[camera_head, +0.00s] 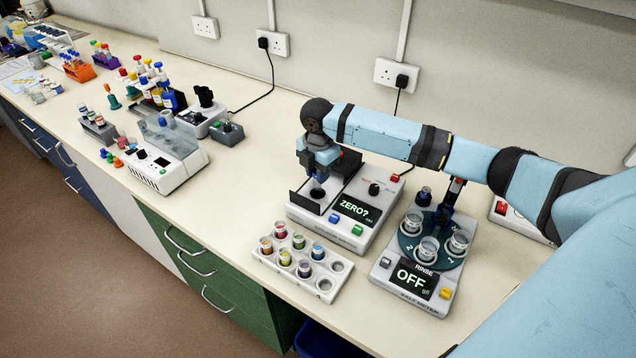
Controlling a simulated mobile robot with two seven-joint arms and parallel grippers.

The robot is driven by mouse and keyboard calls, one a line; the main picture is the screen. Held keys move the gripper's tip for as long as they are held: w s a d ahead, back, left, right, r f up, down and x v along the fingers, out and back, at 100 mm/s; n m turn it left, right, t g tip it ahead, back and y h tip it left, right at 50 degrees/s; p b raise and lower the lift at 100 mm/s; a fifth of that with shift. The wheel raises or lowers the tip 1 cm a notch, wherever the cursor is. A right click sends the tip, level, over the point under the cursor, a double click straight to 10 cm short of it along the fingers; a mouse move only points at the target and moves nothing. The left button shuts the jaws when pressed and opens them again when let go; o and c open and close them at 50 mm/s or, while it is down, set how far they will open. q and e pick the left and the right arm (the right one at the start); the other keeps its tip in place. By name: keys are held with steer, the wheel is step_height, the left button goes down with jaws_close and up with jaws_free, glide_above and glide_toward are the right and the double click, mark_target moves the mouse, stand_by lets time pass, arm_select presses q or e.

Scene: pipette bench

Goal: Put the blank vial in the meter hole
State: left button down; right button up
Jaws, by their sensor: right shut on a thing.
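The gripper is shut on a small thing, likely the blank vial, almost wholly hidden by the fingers. I cannot tell whether it is in the hole or just above it. The vial rack (268,254) in front holds several vials with coloured bands, and some places at its right end look empty. My left gripper is out of view.
A second device (385,277) with a round carousel and a screen reading "OFF" stands right of the rack, under my right arm. Other instruments and tube racks (78,70) fill the bench to the left. The bench between is clear.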

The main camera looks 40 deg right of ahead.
mark_target(318, 186)
steer(key=shift+f, duration=2.3)
steer(key=shift+f, duration=0.25)
steer(key=o, duration=0.9)
steer(key=shift+f, duration=0.1)
step_height(318, 186, up, 13)
steer(key=shift+b, duration=0.35)
steer(key=shift+f, duration=0.2)
